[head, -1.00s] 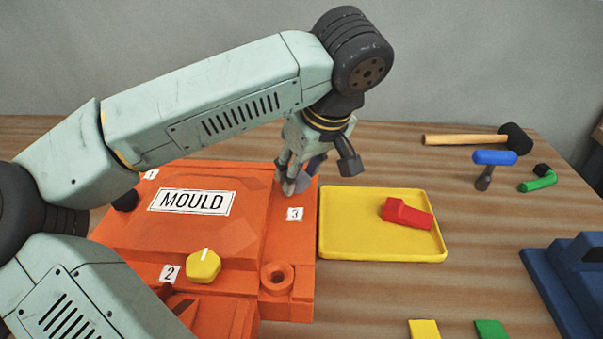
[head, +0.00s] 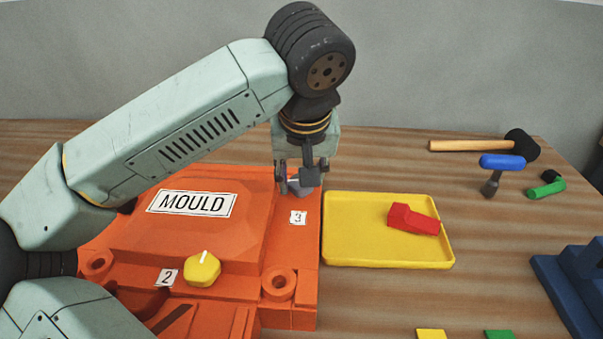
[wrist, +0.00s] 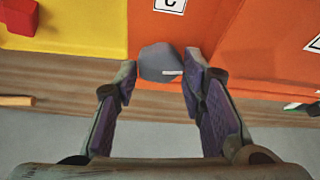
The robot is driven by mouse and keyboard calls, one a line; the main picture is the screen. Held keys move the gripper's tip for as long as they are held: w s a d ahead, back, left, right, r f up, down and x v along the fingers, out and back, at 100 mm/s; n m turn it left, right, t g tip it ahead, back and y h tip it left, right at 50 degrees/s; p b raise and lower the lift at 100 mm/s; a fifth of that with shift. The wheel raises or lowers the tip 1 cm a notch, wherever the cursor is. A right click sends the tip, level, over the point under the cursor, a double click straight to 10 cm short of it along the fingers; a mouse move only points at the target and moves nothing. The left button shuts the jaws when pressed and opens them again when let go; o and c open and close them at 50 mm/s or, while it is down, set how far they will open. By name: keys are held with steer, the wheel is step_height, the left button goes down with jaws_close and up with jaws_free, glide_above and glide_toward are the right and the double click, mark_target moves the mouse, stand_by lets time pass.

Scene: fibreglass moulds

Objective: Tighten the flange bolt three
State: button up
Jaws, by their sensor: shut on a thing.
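The orange mould (head: 240,195) lies on the table at the left, with a white MOULD label on top. Flange bolt three is a grey bolt head (wrist: 160,62) at the mould's far right corner, beside the label 3 (head: 298,217). My gripper (head: 299,187) points down over this bolt. In the wrist view the two purple-padded fingers (wrist: 160,75) stand on either side of the grey head, which has a pale mark on it. The gripper is shut on the bolt; in the head view the fingers partly hide it.
A yellow tray (head: 340,258) with a red object (head: 413,219) stands right of the mould. A mallet (head: 470,146), a blue-handled tool (head: 502,162) and a green tool (head: 546,188) lie farther right. A yellow knob (head: 202,269) stands near label 2. A dark blue block (head: 560,275) is at the right edge.

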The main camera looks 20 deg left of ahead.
steer(key=o, duration=1.1)
steer(key=shift+o, duration=0.2)
steer(key=shift+r, duration=0.1)
steer(key=v, duration=0.8)
